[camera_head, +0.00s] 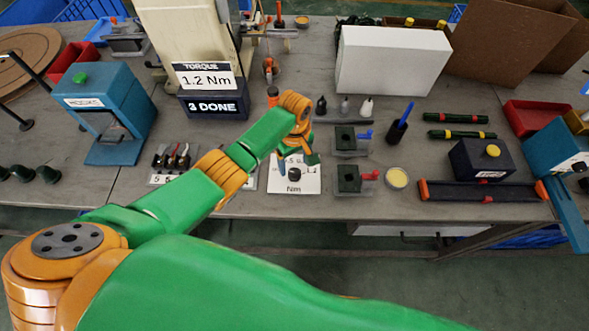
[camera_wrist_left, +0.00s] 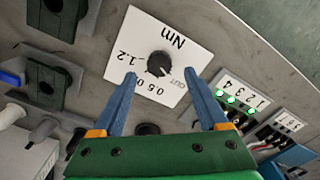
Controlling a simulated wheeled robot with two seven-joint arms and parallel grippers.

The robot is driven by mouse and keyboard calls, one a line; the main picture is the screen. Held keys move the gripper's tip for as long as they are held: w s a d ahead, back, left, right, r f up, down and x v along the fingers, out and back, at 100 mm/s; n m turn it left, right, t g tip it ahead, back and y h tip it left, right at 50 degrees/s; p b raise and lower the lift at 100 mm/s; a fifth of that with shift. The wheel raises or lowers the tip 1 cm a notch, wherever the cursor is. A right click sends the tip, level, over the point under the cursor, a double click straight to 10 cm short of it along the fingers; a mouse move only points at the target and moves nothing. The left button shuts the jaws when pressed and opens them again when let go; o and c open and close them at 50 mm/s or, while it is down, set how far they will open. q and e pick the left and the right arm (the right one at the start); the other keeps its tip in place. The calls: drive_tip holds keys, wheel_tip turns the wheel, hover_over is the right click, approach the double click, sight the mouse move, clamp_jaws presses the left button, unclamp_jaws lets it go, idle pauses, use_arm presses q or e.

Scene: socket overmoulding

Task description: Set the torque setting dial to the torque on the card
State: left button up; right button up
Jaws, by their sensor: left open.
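The torque dial is a black round knob (camera_head: 299,175) on a white plate (camera_head: 308,187) marked "Nm", near the table's front edge. In the left wrist view the knob (camera_wrist_left: 159,64) sits among printed marks including 0.5, 1.2 and OUT; I cannot tell surely which mark it points at. The card (camera_head: 205,78) reads "TORQUE 1.2 Nm". My left gripper (camera_head: 298,163) is open over the plate. In the left wrist view its blue fingertips (camera_wrist_left: 161,75) lie on either side of the knob, with nothing visibly held. My right gripper is out of view.
Dark fixtures (camera_head: 346,141) with blue and red levers stand right of the plate. A white box (camera_head: 393,60) stands behind. Some bare table lies between them.

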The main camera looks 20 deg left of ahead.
sight(295, 173)
use_arm(q)
wheel_tip(295, 173, down, 4)
drive_tip(key=shift+r+b, duration=0.2)
drive_tip(key=shift+b, duration=0.35)
drive_tip(key=shift+w+f, duration=0.1)
drive_tip(key=shift+f, duration=0.25)
drive_tip(key=shift+c, duration=0.2)
clamp_jaws()
